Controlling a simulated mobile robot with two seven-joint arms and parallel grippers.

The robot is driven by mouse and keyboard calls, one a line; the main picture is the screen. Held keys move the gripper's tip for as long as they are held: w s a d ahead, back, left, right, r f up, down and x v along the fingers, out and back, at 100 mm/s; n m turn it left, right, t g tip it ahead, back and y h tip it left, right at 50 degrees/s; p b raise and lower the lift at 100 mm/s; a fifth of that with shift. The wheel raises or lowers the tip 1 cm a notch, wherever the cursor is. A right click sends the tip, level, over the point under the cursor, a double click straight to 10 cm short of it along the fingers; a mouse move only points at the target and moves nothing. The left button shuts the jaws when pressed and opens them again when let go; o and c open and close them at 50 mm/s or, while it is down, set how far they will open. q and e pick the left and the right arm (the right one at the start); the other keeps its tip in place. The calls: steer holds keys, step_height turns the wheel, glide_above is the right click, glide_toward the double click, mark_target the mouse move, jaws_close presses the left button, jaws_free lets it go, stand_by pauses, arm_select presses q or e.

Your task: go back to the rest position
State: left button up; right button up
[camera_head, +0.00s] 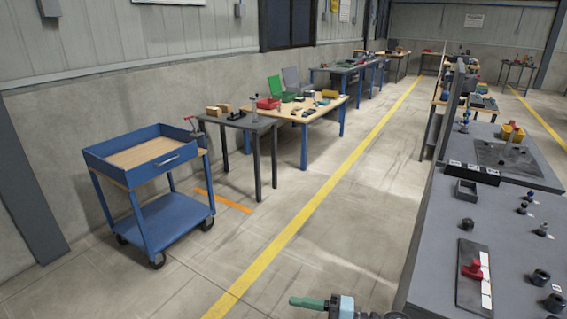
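A part with a teal-green rod end and a pale blue-white block (341,304) shows at the bottom edge, cut off by the frame. I cannot tell whether it belongs to me or to the place.
A grey workbench (432,262) fills the right, holding a red-handled fixture (473,269), a small grey tray (466,190) and dark knobs. A blue cart (168,216) stands at left. A dark table (236,121) and wooden table (325,110) line the wall. Floor (330,240) between is clear.

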steer(key=s+d+f+m+t+h, duration=0.2)
steer(key=s+d+f+m+h, duration=0.5)
steer(key=s+f+m, duration=0.3)
steer(key=s+d+f+m+t+h, duration=0.3)
steer(key=s+d+f+m+h, duration=0.5)
steer(key=s+m, duration=0.5)
step_height(320, 180, down, 2)
steer(key=d+m, duration=0.2)
steer(key=m, duration=0.1)
steer(key=shift+s+m, duration=0.35)
steer(key=shift+m, duration=0.05)
steer(key=shift+f, duration=0.1)
